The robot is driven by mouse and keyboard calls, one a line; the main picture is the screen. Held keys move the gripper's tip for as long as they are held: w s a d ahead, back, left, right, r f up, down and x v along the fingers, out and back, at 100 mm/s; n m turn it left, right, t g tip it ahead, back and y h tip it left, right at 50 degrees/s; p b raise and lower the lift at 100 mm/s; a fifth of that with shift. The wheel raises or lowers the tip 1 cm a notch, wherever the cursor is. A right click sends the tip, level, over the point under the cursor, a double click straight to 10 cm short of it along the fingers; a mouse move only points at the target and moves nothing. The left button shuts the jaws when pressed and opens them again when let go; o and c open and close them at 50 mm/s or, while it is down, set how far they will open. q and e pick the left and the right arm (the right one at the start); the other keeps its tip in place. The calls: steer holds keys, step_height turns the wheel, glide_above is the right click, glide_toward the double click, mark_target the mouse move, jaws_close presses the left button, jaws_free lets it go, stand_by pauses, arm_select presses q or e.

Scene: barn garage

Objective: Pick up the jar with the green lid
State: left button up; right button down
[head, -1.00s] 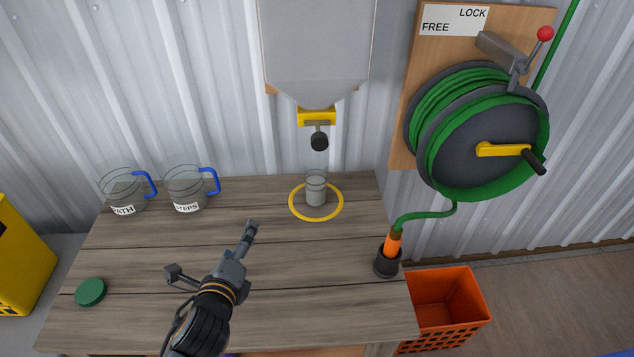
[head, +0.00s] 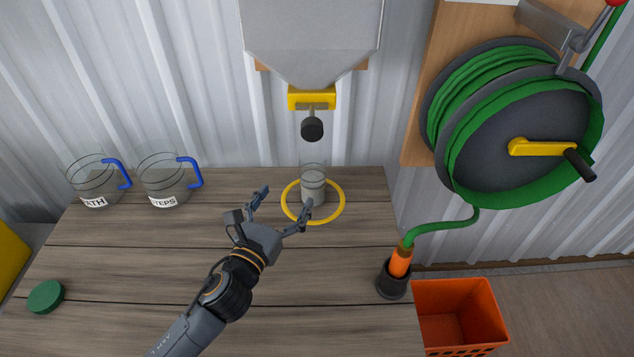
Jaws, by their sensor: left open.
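A clear jar (head: 312,188) with grey contents stands upright inside a yellow ring (head: 289,212) on the wooden bench. No lid is on it. A round green lid (head: 46,296) lies flat on the bench at the far left, apart from the jar. My left gripper (head: 284,200) is open, its fingers spread, just in front and to the left of the jar. Its right fingertip overlaps the jar's lower left side in the picture; I cannot tell whether they touch. Nothing is between its fingers. My right gripper is not in view.
A grey hopper (head: 312,35) with a yellow outlet (head: 311,97) and black knob hangs above the jar. Two clear jugs with blue handles (head: 98,183) (head: 166,181) stand left. A hose nozzle (head: 399,262) sits in a holder at right, by an orange crate (head: 459,300).

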mark_target(308, 168)
arm_select(q)
steer(key=x, duration=0.5)
steer(key=f+x, duration=0.1)
steer(key=x, duration=0.9)
steer(key=shift+d+f, duration=0.1)
steer(key=shift+f, duration=0.25)
steer(key=shift+s, duration=0.1)
steer(key=shift+r, duration=0.1)
jaws_close()
